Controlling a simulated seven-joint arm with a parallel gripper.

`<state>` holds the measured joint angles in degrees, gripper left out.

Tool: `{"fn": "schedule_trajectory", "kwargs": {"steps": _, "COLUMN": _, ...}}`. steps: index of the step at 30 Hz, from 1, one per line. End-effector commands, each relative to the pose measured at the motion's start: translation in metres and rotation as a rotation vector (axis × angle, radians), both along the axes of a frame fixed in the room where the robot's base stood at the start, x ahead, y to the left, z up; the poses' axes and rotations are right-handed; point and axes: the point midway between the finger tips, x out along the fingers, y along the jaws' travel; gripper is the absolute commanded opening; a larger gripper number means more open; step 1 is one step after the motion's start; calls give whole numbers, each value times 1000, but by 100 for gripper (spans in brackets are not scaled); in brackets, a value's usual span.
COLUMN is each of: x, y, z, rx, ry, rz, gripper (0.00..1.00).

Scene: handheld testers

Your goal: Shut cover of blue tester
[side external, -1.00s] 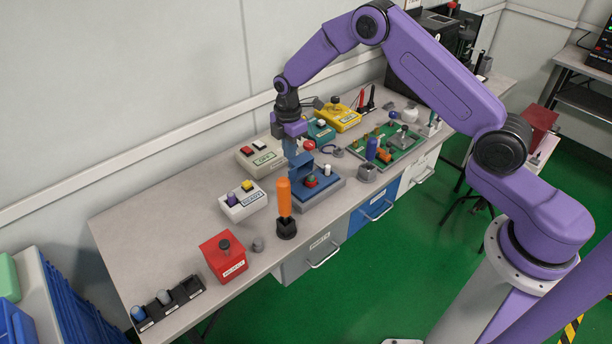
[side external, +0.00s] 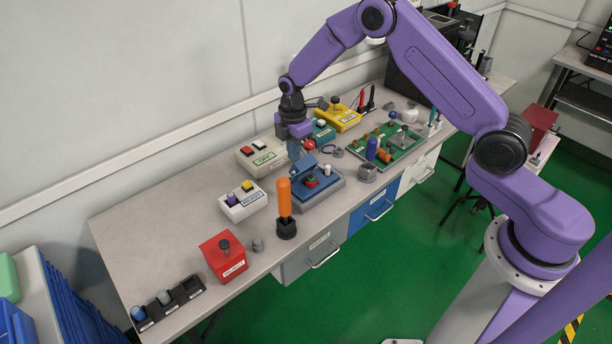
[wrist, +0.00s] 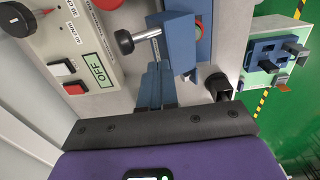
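The blue tester (side external: 325,194) sits on the bench near its front edge, with a red button and a white knob on top. Its blue cover (side external: 304,166) is raised and leans forward over the red button. My gripper (side external: 296,156) is behind the cover, close against it; whether it touches cannot be told. In the wrist view, the fingers of my gripper (wrist: 158,85) are side by side, with nothing visible between them. The cover (wrist: 181,48) shows just ahead of them, with part of the red button beyond it.
A cream tester (side external: 262,155) with an OFF label stands behind left, a white tester (side external: 242,203) to the left. An orange-handled tool (side external: 284,195) stands upright in front. A teal tester (side external: 322,133), a yellow tester (side external: 339,119) and a green board (side external: 392,152) lie right and behind.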

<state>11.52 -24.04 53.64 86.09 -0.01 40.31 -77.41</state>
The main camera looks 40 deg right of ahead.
Motion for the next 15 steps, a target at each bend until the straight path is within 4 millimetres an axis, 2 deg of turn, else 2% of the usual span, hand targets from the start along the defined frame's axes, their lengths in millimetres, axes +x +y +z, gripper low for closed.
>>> {"fn": "schedule_trajectory", "kwargs": {"steps": 6, "x": -8, "y": 0, "z": 2, "rx": 0, "ry": -1, "rz": 0, "gripper": 0}}
{"fn": "schedule_trajectory", "kwargs": {"steps": 15, "x": -9, "y": 0, "z": 2, "rx": 0, "ry": -1, "rz": 0, "gripper": 0}}
